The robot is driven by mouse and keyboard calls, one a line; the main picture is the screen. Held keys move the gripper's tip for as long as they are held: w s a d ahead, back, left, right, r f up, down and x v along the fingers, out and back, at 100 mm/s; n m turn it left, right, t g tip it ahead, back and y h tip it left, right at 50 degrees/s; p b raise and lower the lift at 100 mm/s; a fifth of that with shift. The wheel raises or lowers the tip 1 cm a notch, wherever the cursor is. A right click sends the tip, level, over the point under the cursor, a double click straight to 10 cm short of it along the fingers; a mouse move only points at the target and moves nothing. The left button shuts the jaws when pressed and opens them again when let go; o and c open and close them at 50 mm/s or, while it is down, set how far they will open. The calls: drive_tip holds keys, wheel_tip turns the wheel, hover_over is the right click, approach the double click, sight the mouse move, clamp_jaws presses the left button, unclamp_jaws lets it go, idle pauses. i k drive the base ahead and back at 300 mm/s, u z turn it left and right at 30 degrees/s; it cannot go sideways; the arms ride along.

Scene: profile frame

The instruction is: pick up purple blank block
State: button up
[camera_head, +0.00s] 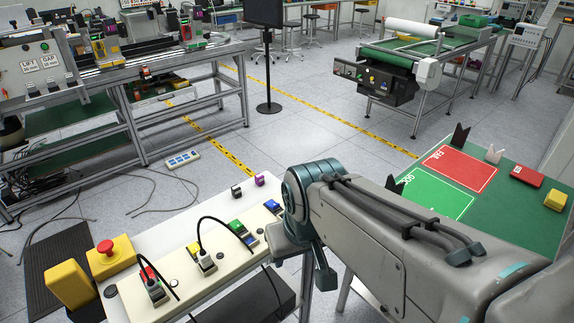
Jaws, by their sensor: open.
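A small purple block (260,180) sits near the far edge of the white worktable, left of my arm. A small dark block (236,191) with a light face stands just left of it, apart from it. My gripper (298,268) hangs over the right end of the white worktable, nearer to the camera than the purple block and to its right. It is open, and I see nothing held in it. The gripper is partly hidden by my own arm, and the purple block is too small to tell whether its faces are plain.
The white worktable (205,215) carries cabled connectors (206,260), several coloured pieces and a red emergency button (105,247). At right, a green table (500,225) has red FAIL (460,168) and green GOOD (437,201) areas. The floor beyond is mostly clear, with a cable and power strip (182,159).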

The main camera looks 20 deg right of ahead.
sight(259, 178)
drive_tip(key=z, duration=0.65)
drive_tip(key=i, duration=0.75)
drive_tip(key=u, duration=0.2)
